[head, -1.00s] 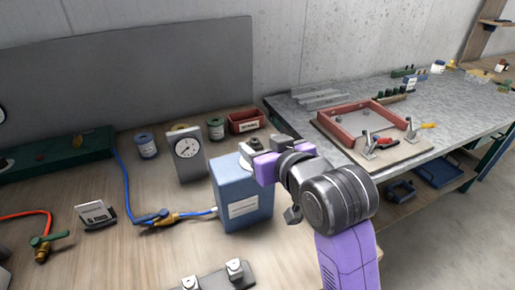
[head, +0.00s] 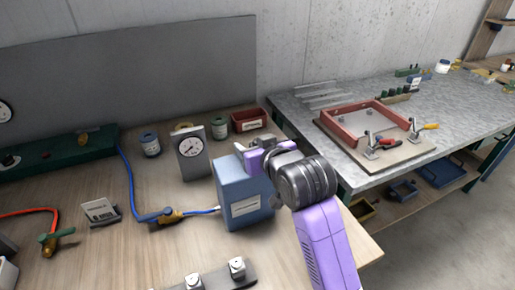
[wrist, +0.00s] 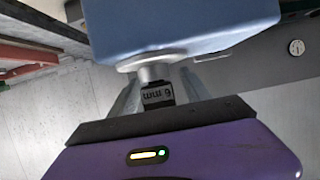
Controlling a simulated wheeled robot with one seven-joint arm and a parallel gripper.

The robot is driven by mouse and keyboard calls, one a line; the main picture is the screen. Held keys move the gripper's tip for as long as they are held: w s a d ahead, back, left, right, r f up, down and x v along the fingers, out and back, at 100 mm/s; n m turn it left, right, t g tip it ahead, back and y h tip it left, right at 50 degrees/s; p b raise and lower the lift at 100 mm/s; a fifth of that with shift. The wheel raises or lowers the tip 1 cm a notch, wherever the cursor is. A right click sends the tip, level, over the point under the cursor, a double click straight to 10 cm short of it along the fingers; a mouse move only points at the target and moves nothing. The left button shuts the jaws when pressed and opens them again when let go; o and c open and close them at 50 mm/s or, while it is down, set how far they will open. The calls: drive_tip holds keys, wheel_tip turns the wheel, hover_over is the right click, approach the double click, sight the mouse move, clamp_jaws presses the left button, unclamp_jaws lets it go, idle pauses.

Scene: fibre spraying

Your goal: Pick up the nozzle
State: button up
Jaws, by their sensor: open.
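The blue box (head: 245,198) stands on the wooden bench in the head view, and its blue body (wrist: 180,30) fills the top of the wrist view. A pale round fitting (wrist: 153,70) sticks out of it, with a small dark nozzle marked "6 mm" (wrist: 157,94) at its end. My gripper (wrist: 160,98) is open, with one finger on each side of the nozzle. Whether the fingers touch it cannot be told. In the head view my gripper (head: 252,158) is at the top of the blue box, and the nozzle is not discernible there.
A gauge (head: 192,152) stands left of the box, and a red bin (head: 248,119) behind it. A blue hose (head: 130,190) runs to the box's left side. A clamp fixture (head: 212,275) lies in front. A metal table with a red frame (head: 345,136) is at right.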

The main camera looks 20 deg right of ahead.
drive_tip(key=shift+c, duration=0.5)
clamp_jaws()
drive_tip(key=shift+r, duration=0.1)
